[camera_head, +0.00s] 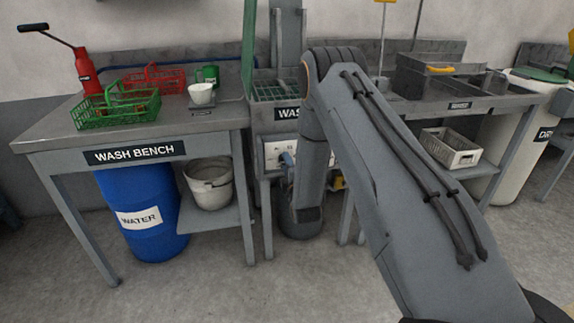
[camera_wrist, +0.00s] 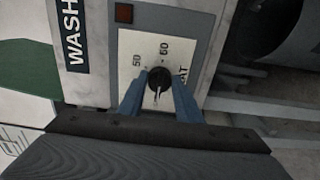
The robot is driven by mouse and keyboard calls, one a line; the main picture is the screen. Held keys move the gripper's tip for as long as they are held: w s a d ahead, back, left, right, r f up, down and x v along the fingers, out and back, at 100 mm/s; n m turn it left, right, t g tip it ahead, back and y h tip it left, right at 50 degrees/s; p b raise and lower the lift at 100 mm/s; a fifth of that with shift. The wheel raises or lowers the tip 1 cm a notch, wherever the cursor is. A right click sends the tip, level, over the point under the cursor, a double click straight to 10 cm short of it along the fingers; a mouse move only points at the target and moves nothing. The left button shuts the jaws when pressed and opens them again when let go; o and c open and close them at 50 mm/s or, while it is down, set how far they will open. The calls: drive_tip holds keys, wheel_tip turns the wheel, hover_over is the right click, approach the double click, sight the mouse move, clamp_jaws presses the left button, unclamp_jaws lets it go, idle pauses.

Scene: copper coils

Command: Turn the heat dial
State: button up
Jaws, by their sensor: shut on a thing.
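The heat dial (camera_wrist: 159,79) is a round black knob with a pale pointer line, on a white scale plate in the wrist view. The marks 50 and 60 show on the plate, and the end of a further word is partly covered. My gripper (camera_wrist: 159,92) has its two blue fingers on either side of the dial, shut on it. In the head view, my arm hides most of the white control panel (camera_head: 273,152) under the wash unit; a bit of my blue gripper (camera_head: 287,160) shows there, and the dial itself is hidden.
The wash bench (camera_head: 40,142) stands to the left with red and green baskets, a white cup and a red pump on top. A blue water barrel (camera_head: 145,208) and a bucket (camera_head: 208,183) are below it. A dark red square (camera_wrist: 124,12) sits on the panel above the dial plate.

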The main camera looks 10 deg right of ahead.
drive_tip(key=shift+a+m+p, duration=0.2)
drive_tip(key=shift+m, duration=8.75)
drive_tip(key=shift+a+m+p, duration=0.2)
drive_tip(key=shift+m, duration=8.75)
drive_tip(key=o, duration=1)
